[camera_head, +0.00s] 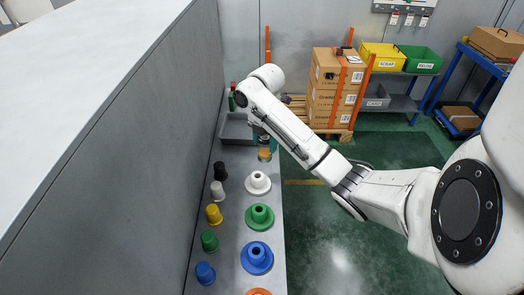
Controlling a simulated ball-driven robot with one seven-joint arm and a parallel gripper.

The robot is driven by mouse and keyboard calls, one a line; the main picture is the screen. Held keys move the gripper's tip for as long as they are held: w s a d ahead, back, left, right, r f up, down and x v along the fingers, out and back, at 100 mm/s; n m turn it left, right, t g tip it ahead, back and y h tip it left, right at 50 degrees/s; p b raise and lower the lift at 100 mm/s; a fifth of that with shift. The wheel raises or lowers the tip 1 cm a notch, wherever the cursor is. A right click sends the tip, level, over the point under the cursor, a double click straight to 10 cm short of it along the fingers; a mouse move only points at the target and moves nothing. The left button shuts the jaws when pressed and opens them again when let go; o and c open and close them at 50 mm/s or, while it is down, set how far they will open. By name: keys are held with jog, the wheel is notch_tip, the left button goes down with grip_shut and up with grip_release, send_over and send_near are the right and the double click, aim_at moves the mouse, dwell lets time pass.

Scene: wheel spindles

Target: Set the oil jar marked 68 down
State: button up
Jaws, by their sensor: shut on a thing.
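My gripper (265,148) is at the far part of the narrow grey bench (235,166), to the right of a grey tray (235,128). Its teal fingers are shut on a small amber jar (264,155), which I take to be the oil jar. The mark on it is too small to read. My arm hides part of the jar's top and the area behind it. I cannot tell whether the jar's base touches the bench.
Flanged spindles in white (258,183), green (259,217), blue (257,258) and orange line the bench's right side. Several caps, including a black one (220,171) and a yellow one (214,215), line its left. A grey partition (140,150) borders the bench. Boxes (325,90) stand behind.

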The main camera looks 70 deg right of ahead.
jog(key=shift+w+d+f+b, duration=0.45)
jog(key=shift+d+f+b, duration=0.4)
jog(key=shift+f, duration=0.65)
jog(key=shift+w+d+f+b, duration=0.45)
jog(key=shift+d+f+b, duration=0.15)
jog(key=shift+f+b, duration=0.75)
jog(key=shift+w+d+f+b, duration=0.45)
jog(key=shift+d+f+b, duration=0.3)
jog(key=shift+f, duration=0.9)
jog(key=shift+f, duration=0.15)
jog(key=o, duration=1.1)
notch_tip(320, 180, up, 12)
jog(key=p, duration=0.4)
